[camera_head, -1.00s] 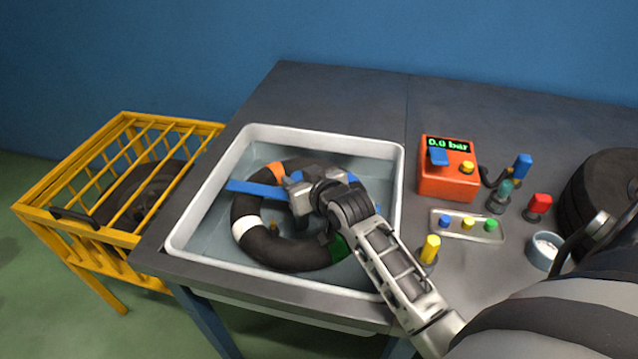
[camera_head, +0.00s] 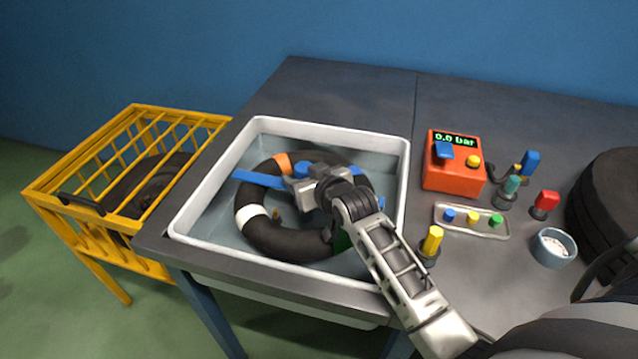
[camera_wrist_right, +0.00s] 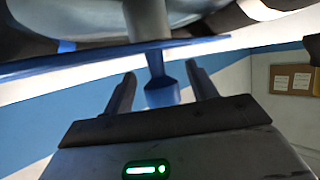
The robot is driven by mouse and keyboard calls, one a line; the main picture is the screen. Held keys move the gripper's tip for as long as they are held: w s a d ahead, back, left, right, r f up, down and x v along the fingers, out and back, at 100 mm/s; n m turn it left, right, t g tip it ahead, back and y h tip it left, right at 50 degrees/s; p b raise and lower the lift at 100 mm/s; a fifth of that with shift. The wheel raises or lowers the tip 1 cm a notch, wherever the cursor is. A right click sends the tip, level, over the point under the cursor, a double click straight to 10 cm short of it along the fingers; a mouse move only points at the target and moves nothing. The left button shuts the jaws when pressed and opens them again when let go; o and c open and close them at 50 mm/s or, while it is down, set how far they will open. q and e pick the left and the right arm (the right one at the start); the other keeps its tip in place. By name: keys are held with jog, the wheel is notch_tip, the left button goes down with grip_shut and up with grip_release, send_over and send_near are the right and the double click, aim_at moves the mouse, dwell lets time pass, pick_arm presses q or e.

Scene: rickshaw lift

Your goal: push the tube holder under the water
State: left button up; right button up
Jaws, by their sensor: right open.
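The tube holder (camera_head: 255,178) is a blue bar that lies across the black inner tube (camera_head: 285,240) in the water basin (camera_head: 180,222). The tube has orange, white and green marks. My right gripper (camera_head: 312,182) is over the tube and hides part of the bar. In the right wrist view the gripper (camera_wrist_right: 162,82) is open. The blue knob of the holder (camera_wrist_right: 162,96) shows between its two fingers, with a gap on each side. My left gripper is not in view.
An orange pressure box (camera_head: 452,180) reading 0.0 bar, a small tray (camera_head: 480,231) of coloured caps, a yellow-topped tool (camera_head: 431,241) and a cup (camera_head: 553,248) stand right of the basin. A yellow cage (camera_head: 100,258) stands left. The table behind the basin is clear.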

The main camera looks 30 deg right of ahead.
jog(key=v, duration=1.5)
jog(key=shift+s, duration=0.3)
jog(key=shift+f, duration=0.1)
